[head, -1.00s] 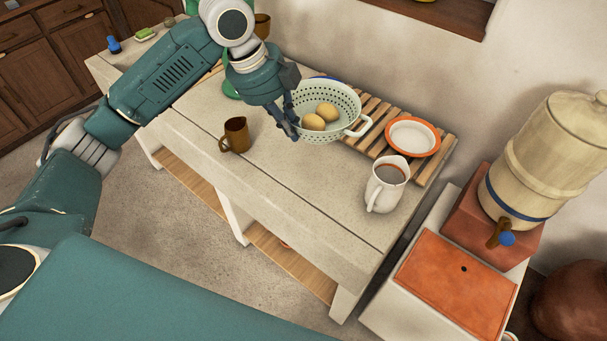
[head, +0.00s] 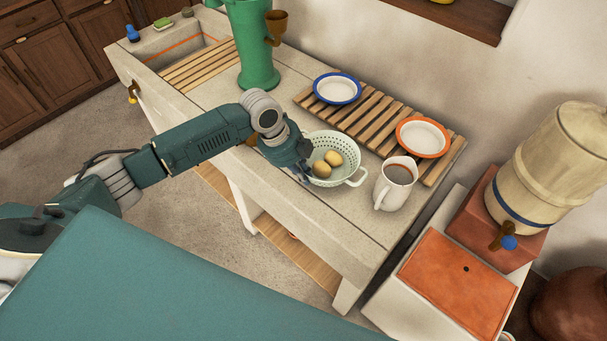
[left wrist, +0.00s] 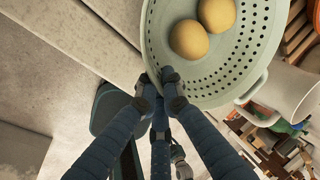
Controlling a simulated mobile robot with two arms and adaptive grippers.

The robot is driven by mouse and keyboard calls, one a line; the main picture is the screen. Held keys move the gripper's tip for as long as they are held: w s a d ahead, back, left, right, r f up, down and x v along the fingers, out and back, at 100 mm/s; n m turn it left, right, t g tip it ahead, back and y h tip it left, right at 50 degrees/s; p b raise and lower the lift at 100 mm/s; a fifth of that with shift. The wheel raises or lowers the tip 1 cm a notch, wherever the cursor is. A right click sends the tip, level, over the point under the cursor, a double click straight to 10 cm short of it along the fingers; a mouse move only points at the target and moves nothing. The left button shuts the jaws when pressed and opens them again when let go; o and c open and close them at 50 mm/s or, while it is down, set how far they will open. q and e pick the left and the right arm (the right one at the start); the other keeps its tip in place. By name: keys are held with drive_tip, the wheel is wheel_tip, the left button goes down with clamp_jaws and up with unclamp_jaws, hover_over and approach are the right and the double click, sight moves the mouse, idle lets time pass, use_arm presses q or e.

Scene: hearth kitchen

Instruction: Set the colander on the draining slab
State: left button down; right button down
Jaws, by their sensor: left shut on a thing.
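The pale perforated colander (head: 346,145) holds two round tan things (head: 321,169), like eggs or potatoes. It is over the stone slab top (head: 322,207), in front of the slatted wooden rack (head: 370,115). My left gripper (head: 303,172) is shut on the colander's left rim. The left wrist view shows the fingers (left wrist: 163,82) at the rim of the colander (left wrist: 220,72), which looks about level. I cannot tell whether its base touches the stone or hangs just above it. My right gripper is out of view.
A white jug (head: 395,183) of brown liquid stands close to the colander's right handle. A blue-rimmed plate (head: 337,88) and an orange-rimmed plate (head: 423,137) lie on the rack. A green pump (head: 252,45) stands farther left. My arm mostly hides a brown mug.

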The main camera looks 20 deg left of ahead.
use_arm(q)
drive_tip(key=shift+f, duration=0.35)
drive_tip(key=shift+w+f, duration=0.1)
drive_tip(key=shift+f, duration=0.05)
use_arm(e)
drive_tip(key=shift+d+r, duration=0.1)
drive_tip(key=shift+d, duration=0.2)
use_arm(q)
drive_tip(key=c, duration=1.9)
unclamp_jaws()
drive_tip(key=shift+f, duration=0.1)
